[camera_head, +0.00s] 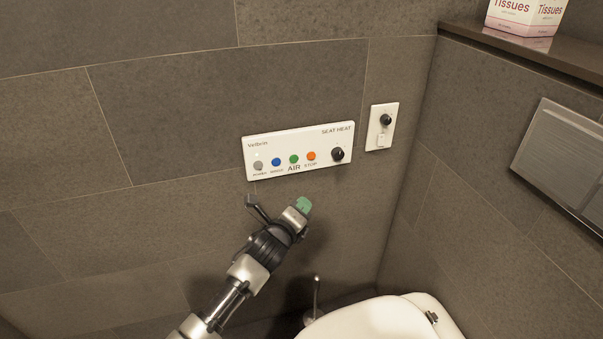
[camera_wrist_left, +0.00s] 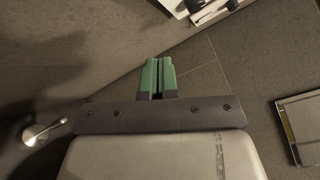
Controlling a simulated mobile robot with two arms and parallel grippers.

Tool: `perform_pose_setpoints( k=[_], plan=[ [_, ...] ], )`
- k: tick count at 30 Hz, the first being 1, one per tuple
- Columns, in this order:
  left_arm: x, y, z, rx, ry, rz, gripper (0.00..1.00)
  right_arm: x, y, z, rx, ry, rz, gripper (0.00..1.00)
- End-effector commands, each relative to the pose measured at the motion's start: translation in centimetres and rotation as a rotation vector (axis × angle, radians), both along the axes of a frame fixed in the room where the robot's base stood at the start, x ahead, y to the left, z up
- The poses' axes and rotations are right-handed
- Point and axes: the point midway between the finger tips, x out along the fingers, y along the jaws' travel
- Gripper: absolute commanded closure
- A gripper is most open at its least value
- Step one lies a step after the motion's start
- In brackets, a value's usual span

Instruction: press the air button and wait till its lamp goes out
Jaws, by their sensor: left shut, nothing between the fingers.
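The white control panel (camera_head: 325,139) is on the tiled wall, with a row of coloured buttons and a black knob. The green air button (camera_head: 294,159) sits mid-row above the word AIR. A small white spot that looks like a lit lamp (camera_head: 257,154) shows above the grey button. No lit lamp can be made out at the green button. My left gripper (camera_head: 303,204), with green fingertips, is below the panel and apart from the button. Its fingers (camera_wrist_left: 159,76) are together and empty in the left wrist view. My right gripper is not in view.
A white wall plate with a knob (camera_head: 382,126) is right of the panel. A toilet (camera_head: 385,319) and a brush handle (camera_head: 316,292) are below. A metal plate (camera_head: 562,160) is on the right wall, under a shelf (camera_head: 520,52) with a tissue box (camera_head: 524,20).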

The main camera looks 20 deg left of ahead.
Motion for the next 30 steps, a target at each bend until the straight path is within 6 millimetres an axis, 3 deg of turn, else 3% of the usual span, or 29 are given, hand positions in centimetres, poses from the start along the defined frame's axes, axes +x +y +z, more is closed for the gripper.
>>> perform_pose_setpoints(
  k=[4,9,22,30],
  plan=[
    [0.5,-0.6,3.4,0.109,-0.112,-0.018,1.00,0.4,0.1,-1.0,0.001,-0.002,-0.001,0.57],
    [0.5,-0.9,5.0,0.159,-0.157,-0.024,1.00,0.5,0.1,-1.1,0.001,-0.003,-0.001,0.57],
    [0.8,-0.7,5.0,0.161,-0.159,-0.024,1.00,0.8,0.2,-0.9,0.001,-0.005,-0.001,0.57],
    [3.0,0.8,4.9,0.163,-0.160,-0.022,1.00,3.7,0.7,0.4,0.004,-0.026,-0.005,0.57]
  ],
)
